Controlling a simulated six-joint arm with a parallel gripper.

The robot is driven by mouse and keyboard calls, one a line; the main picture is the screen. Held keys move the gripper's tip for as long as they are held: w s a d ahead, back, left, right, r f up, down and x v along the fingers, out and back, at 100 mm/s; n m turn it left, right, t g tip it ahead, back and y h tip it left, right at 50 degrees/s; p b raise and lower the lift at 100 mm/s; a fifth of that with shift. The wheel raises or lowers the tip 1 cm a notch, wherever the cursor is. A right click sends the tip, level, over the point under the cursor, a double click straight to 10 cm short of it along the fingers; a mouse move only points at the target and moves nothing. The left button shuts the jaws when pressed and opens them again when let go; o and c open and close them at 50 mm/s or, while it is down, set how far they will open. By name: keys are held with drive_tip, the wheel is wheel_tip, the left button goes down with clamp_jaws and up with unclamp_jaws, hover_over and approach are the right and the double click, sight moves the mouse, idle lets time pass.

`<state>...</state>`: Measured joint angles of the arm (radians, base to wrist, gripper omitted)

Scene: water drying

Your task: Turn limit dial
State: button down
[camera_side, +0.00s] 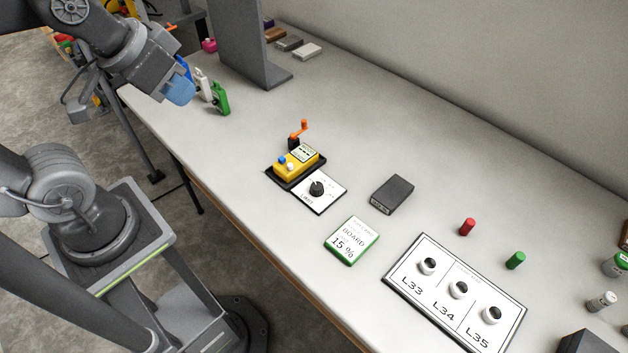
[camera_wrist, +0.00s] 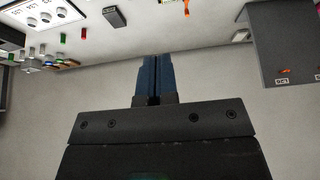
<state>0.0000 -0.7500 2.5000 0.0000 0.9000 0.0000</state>
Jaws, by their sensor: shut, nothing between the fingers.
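The limit dial (camera_side: 317,188) is a black knob on a white square plate with a printed scale, near the middle of the table in the side view. A yellow meter (camera_side: 296,161) with blue and white buttons, a small display and an orange crank sits against the plate's upper left side. My gripper (camera_side: 180,88) is at the upper left in the side view, well away from the dial. In the wrist view its blue fingers (camera_wrist: 155,80) are together with nothing between them. The dial does not show clearly in the wrist view.
A black box (camera_side: 392,194) and a green-edged "BOARD 15%" card (camera_side: 351,241) lie right of the dial. A panel (camera_side: 458,292) labelled L33, L34, L35 is further right.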

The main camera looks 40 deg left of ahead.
idle(0.4)
drive_tip(key=c, duration=1.6)
unclamp_jaws()
drive_tip(key=shift+w, duration=0.25)
drive_tip(key=o, duration=0.6)
drive_tip(key=w, duration=0.2)
drive_tip(key=w+d+f+n+g, duration=0.1)
drive_tip(key=w, duration=0.2)
drive_tip(key=w+f+n+g, duration=0.1)
drive_tip(key=w, duration=0.1)
drive_tip(key=shift+w+d+f, duration=0.1)
drive_tip(key=shift+w+d, duration=0.25)
drive_tip(key=shift+d, duration=0.05)
drive_tip(key=shift+o, duration=1.1)
drive_tip(key=w+d+f+n+g, duration=0.1)
drive_tip(key=w+f, duration=0.2)
drive_tip(key=w, duration=0.1)
drive_tip(key=shift+w+d+f, duration=0.25)
drive_tip(key=shift+w, duration=0.1)
drive_tip(key=n+g, duration=0.3)
hover_over(317, 186)
wheel_tip(317, 186, down, 14)
drive_tip(key=f, duration=0.1)
wheel_tip(317, 186, down, 13)
drive_tip(key=shift+r, duration=0.2)
drive_tip(key=c, duration=0.9)
